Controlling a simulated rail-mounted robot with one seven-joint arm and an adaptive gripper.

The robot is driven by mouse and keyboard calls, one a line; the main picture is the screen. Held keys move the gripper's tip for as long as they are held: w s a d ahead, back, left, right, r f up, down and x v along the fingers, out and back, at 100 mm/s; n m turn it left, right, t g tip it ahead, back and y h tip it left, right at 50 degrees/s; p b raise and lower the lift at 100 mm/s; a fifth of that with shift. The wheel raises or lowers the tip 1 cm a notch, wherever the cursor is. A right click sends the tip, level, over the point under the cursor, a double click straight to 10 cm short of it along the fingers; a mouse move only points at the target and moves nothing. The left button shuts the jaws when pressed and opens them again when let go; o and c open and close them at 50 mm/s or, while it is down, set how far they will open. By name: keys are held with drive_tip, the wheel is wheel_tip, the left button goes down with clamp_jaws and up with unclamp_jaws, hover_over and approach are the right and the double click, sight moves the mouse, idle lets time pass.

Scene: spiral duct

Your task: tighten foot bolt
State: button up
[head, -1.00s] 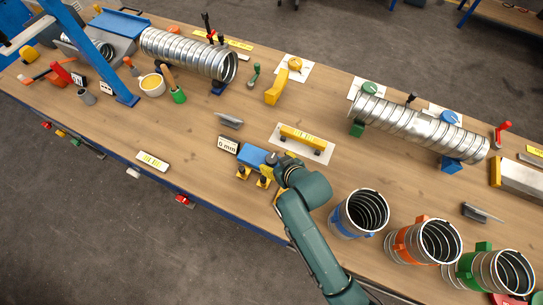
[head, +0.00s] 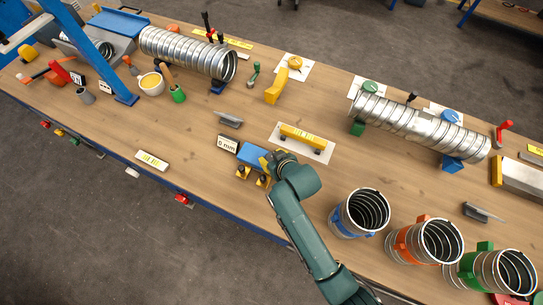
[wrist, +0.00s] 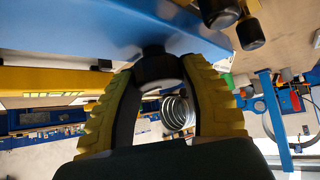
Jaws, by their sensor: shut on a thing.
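The blue block (head: 251,154) stands on yellow feet (head: 243,172) near the front edge of the bench. Black bolt heads show at its feet. My gripper (head: 272,160) is at the block's right end, and its fingers are mostly hidden by my wrist in the head view. In the wrist view, the yellow-padded fingers (wrist: 160,85) close around a dark round bolt head (wrist: 160,67) just under the blue plate (wrist: 100,28). Two more dark bolt heads (wrist: 250,33) show at the upper right there. The bolt's threads are hidden.
A small sign (head: 228,144) reading in mm stands left of the block. A yellow level-like bar (head: 303,138) lies on a white plate behind it. Three short ducts (head: 362,213) stand to the right.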

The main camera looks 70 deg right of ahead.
drive_tip(key=shift+a+f+m, duration=0.1)
drive_tip(key=shift+m, duration=0.3)
drive_tip(key=m+g+h+b, duration=0.1)
drive_tip(key=m+g, duration=0.1)
drive_tip(key=shift+f+m+h, duration=0.15)
drive_tip(key=shift+m+h, duration=0.25)
drive_tip(key=m+g+b, duration=0.3)
drive_tip(key=shift+w+m+h, duration=0.1)
drive_tip(key=shift+m+h, duration=0.3)
drive_tip(key=m+g+b, duration=0.3)
drive_tip(key=m, duration=0.1)
drive_tip(key=shift+b, duration=0.35)
drive_tip(key=shift+m+g+y+b, duration=0.6)
drive_tip(key=shift+m+g+b, duration=1.15)
drive_tip(key=shift+m, duration=0.45)
drive_tip(key=o, duration=1.2)
drive_tip(key=shift+r, duration=0.2)
